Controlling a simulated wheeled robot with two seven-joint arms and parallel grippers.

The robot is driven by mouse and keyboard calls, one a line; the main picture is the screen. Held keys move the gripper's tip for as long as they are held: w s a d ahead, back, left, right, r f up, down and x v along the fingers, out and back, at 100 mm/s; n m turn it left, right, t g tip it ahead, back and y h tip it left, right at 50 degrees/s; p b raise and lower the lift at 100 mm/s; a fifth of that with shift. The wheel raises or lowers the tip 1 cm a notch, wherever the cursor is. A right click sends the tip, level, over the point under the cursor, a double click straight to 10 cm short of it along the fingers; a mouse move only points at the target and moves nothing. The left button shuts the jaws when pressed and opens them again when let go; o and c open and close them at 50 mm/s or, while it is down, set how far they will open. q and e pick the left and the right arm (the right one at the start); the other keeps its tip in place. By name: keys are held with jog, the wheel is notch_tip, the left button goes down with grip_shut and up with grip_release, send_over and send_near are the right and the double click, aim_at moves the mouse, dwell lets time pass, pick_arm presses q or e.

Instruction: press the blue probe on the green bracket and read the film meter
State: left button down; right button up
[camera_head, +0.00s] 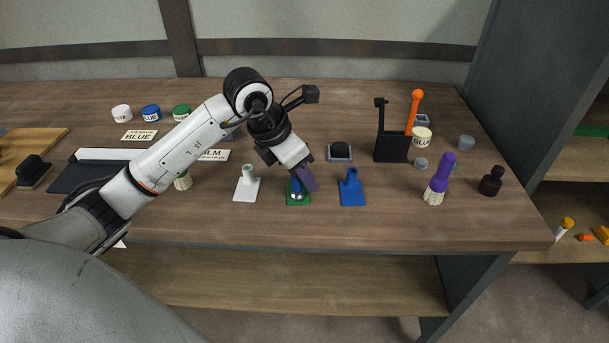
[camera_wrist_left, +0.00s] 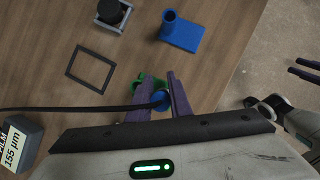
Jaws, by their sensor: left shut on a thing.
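The green bracket (camera_head: 291,200) stands near the front of the table, between a white bracket (camera_head: 246,188) and a blue bracket (camera_head: 351,190). My left gripper (camera_head: 304,184) is over it, shut on the blue probe (camera_wrist_left: 161,98); its purple fingers straddle the probe. The probe's tip appears to be at the green bracket, but contact is partly hidden by the fingers. A black cable runs left from the probe in the wrist view. The film meter (camera_wrist_left: 17,148) shows 155 µm at that view's lower left. My right gripper (camera_wrist_left: 302,69) appears at the right edge, fingers apart and empty.
A black button block (camera_head: 340,152) stands behind the blue bracket. A black holder (camera_head: 391,146) with an orange-handled tool, a purple brush (camera_head: 439,180) and a black weight (camera_head: 491,181) are to the right. Labelled jars (camera_head: 151,113) stand at back left. The table's front edge is close.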

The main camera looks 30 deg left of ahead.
pick_arm(q)
jog(key=shift+s+f, duration=0.15)
notch_tip(320, 180, up, 7)
jog(key=p, duration=0.5)
dwell(1.2)
